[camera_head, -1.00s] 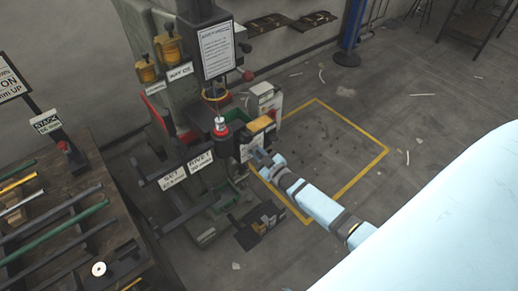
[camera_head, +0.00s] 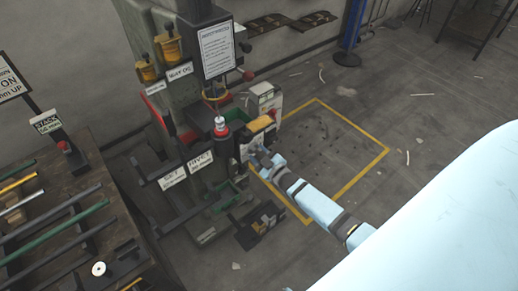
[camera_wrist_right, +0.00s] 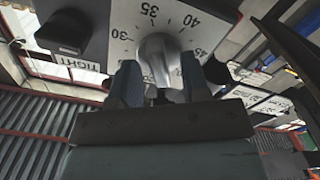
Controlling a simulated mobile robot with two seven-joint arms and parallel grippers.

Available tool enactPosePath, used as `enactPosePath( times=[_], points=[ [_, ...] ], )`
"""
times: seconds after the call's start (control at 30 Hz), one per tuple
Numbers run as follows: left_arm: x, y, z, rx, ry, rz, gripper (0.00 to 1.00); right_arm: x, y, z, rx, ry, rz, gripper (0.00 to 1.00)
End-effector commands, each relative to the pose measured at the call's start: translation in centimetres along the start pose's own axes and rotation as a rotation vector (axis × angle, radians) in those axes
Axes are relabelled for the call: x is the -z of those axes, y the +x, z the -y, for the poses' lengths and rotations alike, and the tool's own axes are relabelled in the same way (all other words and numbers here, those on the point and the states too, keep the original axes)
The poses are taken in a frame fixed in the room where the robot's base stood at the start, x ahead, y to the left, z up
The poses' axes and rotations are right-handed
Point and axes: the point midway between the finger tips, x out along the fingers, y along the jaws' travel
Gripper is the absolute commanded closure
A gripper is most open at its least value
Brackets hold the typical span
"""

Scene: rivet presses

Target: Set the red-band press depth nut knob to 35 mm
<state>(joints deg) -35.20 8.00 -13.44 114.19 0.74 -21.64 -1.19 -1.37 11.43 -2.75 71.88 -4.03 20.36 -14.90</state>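The depth nut knob (camera_wrist_right: 158,55) is a grey metal knob on a white dial plate in the right wrist view. Its dial (camera_wrist_right: 120,32) carries 30, 35, 40 and 45. The knob's narrow end lies near the marks between 35 and 40; the exact reading is unclear. My right gripper (camera_wrist_right: 161,75) has one finger on each side of the knob, with no clear gap. In the head view my right gripper (camera_head: 261,159) is at the press's front right, where the knob is hidden. The press (camera_head: 221,128) shows a red band below its ram. My left gripper is not in view.
A rack table (camera_head: 75,215) with coloured bars stands at the left. Signs (camera_head: 201,160) stick out from the press front, and a yellow-topped box (camera_head: 259,125) is close to my right gripper. The yellow-outlined floor (camera_head: 330,150) at the right is mostly clear.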

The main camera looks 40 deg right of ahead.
Motion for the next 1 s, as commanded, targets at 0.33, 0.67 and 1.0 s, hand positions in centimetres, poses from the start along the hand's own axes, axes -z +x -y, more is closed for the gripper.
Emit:
enactPosePath(
  times=[0.33, 0.67, 1.0],
  points=[
    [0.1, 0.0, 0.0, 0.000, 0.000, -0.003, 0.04, -0.1, -1.5, 0.0, 0.000, 0.000, 0.001, 0.57],
    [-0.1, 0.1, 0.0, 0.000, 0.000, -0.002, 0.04, -0.1, -8.8, 0.0, 0.001, 0.000, 0.002, 0.57],
    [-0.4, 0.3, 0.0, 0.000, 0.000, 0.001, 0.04, 0.0, -13.5, 0.0, 0.000, 0.000, 0.000, 0.57]
  ],
)
